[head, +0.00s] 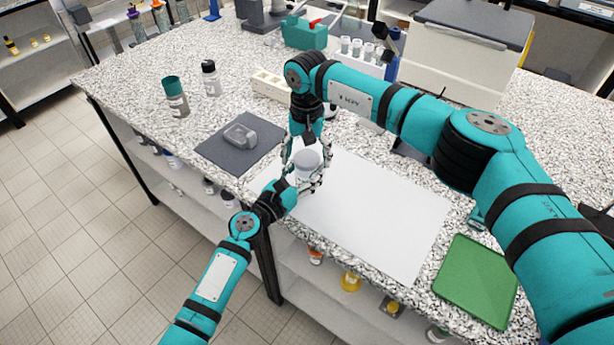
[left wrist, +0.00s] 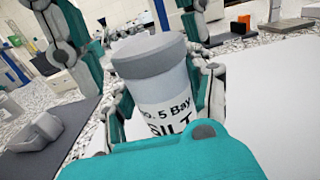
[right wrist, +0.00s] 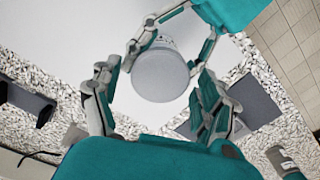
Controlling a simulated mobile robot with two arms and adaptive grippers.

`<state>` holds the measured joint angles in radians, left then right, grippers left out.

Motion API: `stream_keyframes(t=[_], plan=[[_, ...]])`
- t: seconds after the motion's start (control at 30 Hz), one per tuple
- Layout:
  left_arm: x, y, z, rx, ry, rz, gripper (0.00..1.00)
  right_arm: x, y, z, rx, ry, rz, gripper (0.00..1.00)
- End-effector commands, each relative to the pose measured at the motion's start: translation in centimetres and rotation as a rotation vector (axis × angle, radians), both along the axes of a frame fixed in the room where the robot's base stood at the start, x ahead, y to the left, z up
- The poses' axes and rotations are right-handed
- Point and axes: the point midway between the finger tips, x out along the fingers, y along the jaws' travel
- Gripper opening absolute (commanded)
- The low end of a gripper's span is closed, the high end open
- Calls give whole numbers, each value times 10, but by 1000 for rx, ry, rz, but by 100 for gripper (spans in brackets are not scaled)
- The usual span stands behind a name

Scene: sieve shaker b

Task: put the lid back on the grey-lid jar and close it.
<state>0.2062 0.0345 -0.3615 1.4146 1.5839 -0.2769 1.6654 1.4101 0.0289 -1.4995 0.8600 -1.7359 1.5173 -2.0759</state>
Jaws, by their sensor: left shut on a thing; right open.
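The jar (left wrist: 165,90) is clear-walled with a label reading "No. 5 Bay SILT". It stands upright at the left end of the white mat. Its grey lid (left wrist: 150,54) sits on top and looks level; how tightly it is closed cannot be told. The lid also shows from above in the right wrist view (right wrist: 160,74) and in the head view (head: 307,158). My left gripper (head: 306,180) is shut around the jar's body from the near side. My right gripper (right wrist: 158,95) is open above the jar, its fingers spread apart beside the lid.
A white mat (head: 370,215) lies mostly bare to the right. A dark mat (head: 220,158) with a grey object (head: 240,136) lies to the left. A green tray (head: 477,282) is at the right front. Two bottles, one teal-lidded (head: 175,95), stand at the back left.

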Motion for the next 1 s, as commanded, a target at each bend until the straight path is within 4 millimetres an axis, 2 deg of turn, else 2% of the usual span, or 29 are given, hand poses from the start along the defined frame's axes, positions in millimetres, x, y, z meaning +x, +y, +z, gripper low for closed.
stream_keyframes(t=[0.2, 0.63, 0.67, 0.83, 1.0], plan=[[0, 0, 0, 0, 0, 0, 0, 0, 0, 0, 0, 0, 0, 76], [0, 0, 0, 0, 0, 0, 0, 0, 0, 0, 0, 0, 0, 19], [0, 0, 0, 0, 0, 0, 0, 0, 0, 0, 0, 0, 0, 57], [0, 0, 0, 0, 0, 0, 0, 0, 0, 0, 0, 0, 0, 79], [0, 0, 0, 0, 0, 0, 0, 0, 0, 0, 0, 0, 0, 79]])
